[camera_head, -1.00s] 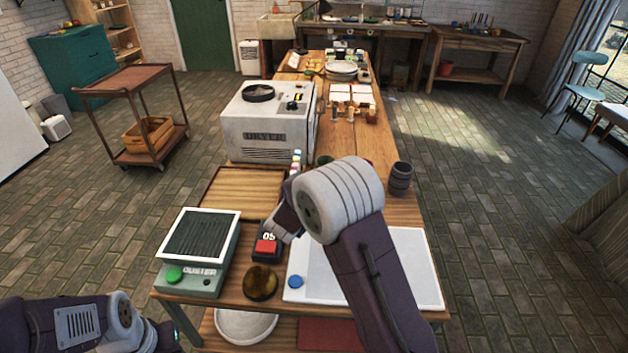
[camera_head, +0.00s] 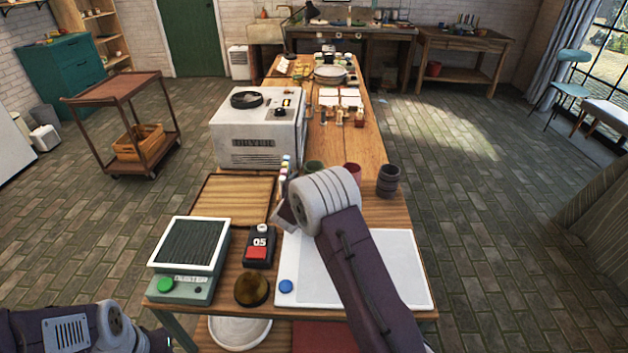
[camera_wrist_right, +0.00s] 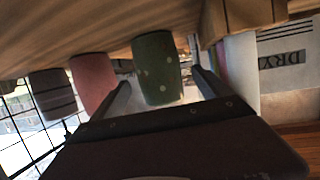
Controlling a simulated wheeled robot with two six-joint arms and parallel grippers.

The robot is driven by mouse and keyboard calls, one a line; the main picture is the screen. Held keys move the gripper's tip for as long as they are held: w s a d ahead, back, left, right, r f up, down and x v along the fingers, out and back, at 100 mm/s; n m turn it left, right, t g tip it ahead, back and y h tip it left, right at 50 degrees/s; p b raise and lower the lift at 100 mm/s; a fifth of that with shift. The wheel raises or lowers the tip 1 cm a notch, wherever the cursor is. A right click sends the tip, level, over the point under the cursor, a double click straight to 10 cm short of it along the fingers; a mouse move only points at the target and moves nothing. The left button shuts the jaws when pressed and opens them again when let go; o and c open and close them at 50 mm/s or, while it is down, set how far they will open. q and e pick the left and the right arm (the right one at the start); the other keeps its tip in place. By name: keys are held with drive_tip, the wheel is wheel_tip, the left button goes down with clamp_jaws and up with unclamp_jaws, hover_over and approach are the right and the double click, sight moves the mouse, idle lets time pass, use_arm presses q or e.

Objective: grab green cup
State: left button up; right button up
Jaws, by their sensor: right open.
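The green cup (camera_wrist_right: 157,70) has pale dots and shows in the right wrist view, which looks upside down. It lies between the two spread fingers of my right gripper (camera_wrist_right: 161,80), with gaps on both sides; I cannot tell how deep it is between them. In the head view only the top of the green cup (camera_head: 315,167) shows behind my right wrist, and the right fingers are hidden there. My left arm is at the lower left of the head view, and its fingers cannot be made out.
A red cup (camera_head: 352,171) and a dark ribbed cup (camera_head: 388,181) stand to the right of the green cup. Thin coloured sticks (camera_head: 284,172) and the white dryer (camera_head: 257,135) are to its left. A white board (camera_head: 400,260) lies under my right arm.

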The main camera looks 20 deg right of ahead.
drive_tip(key=x, duration=0.4)
drive_tip(key=shift+f, duration=0.1)
drive_tip(key=shift+s, duration=0.1)
drive_tip(key=c, duration=1.8)
wheel_tip(320, 180, up, 10)
drive_tip(key=p, duration=0.2)
drive_tip(key=shift+p, duration=0.3)
